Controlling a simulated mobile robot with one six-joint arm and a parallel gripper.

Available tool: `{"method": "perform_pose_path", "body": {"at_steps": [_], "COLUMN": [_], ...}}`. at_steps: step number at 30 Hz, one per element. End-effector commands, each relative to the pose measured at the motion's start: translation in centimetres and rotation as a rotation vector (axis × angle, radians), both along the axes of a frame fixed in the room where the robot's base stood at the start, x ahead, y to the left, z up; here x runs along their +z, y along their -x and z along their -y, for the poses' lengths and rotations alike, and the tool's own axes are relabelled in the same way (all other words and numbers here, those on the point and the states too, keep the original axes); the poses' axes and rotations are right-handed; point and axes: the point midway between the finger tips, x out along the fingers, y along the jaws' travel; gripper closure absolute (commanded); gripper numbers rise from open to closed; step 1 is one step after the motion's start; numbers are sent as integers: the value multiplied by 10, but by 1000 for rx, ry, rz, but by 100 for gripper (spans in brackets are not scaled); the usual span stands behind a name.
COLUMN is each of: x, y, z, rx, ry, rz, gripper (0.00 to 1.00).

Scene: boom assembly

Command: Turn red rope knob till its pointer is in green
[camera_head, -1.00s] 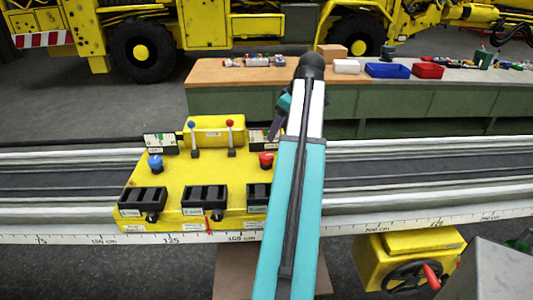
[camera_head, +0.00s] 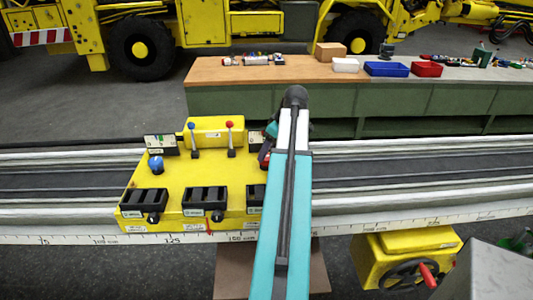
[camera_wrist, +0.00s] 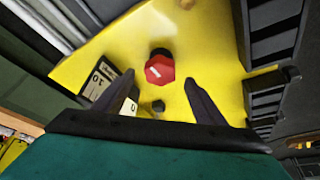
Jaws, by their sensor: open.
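The red knob (camera_wrist: 159,68) stands on the yellow control box (camera_head: 175,180), with a pale mark on its top. In the wrist view it lies between and just ahead of the fingertips of my gripper (camera_wrist: 160,79). The gripper is open, with the fingers apart on either side and no clear contact. In the head view my arm covers most of the gripper and the knob. A white gauge card (camera_wrist: 105,80) stands beside the knob, partly covered by the left finger. Its pointer and any green zone cannot be made out.
The box also carries a blue knob (camera_head: 156,164), a blue-tipped lever (camera_head: 192,138), a red-tipped lever (camera_head: 230,138) and black slotted blocks (camera_head: 204,198). It sits on grey rails. A workbench (camera_head: 260,74) with trays stands behind.

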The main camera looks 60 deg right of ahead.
Motion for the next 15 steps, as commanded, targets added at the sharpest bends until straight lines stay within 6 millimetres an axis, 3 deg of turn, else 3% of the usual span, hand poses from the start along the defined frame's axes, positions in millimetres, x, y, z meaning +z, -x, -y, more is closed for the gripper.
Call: {"method": "perform_pose_path", "body": {"at_steps": [6, 15], "x": [-17, -26], "y": [-7, -11], "z": [0, 0], "rx": [0, 1], "ry": [-1, 0], "rz": [0, 0], "gripper": [35, 35]}}
